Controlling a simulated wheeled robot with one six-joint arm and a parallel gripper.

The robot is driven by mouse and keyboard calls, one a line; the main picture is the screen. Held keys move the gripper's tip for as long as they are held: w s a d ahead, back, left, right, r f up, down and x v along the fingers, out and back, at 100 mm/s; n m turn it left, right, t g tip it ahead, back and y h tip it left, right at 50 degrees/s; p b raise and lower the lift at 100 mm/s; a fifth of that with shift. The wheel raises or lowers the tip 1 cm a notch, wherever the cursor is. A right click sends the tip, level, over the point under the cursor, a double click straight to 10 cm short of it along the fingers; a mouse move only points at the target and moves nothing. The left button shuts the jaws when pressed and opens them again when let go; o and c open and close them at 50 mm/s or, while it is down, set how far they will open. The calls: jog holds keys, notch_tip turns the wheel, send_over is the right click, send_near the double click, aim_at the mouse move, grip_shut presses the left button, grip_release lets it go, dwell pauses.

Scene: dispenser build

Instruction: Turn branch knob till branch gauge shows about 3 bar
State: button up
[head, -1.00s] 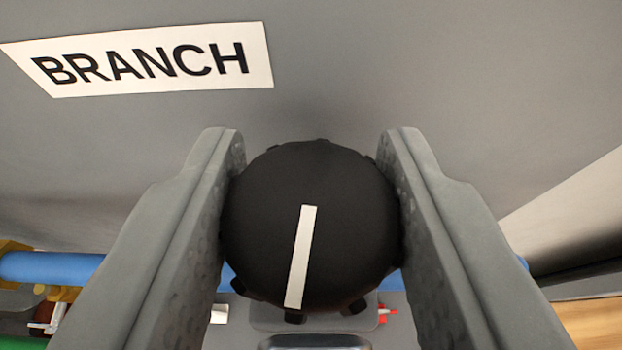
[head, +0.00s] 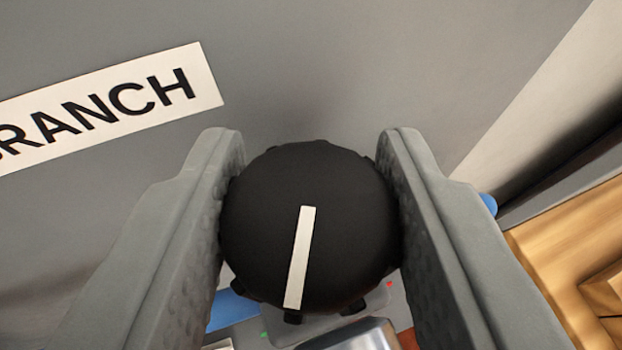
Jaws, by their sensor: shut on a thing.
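The branch knob (head: 345,215) is round and black, with a white pointer line on its face, and fills the middle of the head view. My gripper (head: 310,205) is shut on it, one grey finger against its left side and one against its right. The BRANCH label (head: 120,105) is on the grey panel at the upper left, tilted in the picture and cut off by the left edge. The branch gauge is not in view, so its reading cannot be told.
The grey panel (head: 330,60) fills the upper part of the view. A blue pipe (head: 232,308) shows below and behind the knob. Wooden surfaces (head: 565,260) are at the right. Small red and green spots show low behind the knob.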

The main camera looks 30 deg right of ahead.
jog(key=shift+f, duration=0.1)
dwell(0.3)
jog(key=o, duration=1)
jog(key=shift+s+a, duration=0.1)
jog(key=v, duration=1.7)
jog(key=shift+r, duration=0.2)
jog(key=s+a+f+n+t+y, duration=0.3)
jog(key=s+a+f+y, duration=0.1)
jog(key=s+f, duration=0.7)
jog(key=s+a+f+n+t+y, duration=0.3)
jog(key=s+a+f, duration=0.4)
jog(key=s+f, duration=0.4)
notch_tip(320, 180, down, 2)
jog(key=shift+f+n+y, duration=0.1)
jog(key=shift+n+y, duration=0.4)
jog(key=shift+n, duration=0.2)
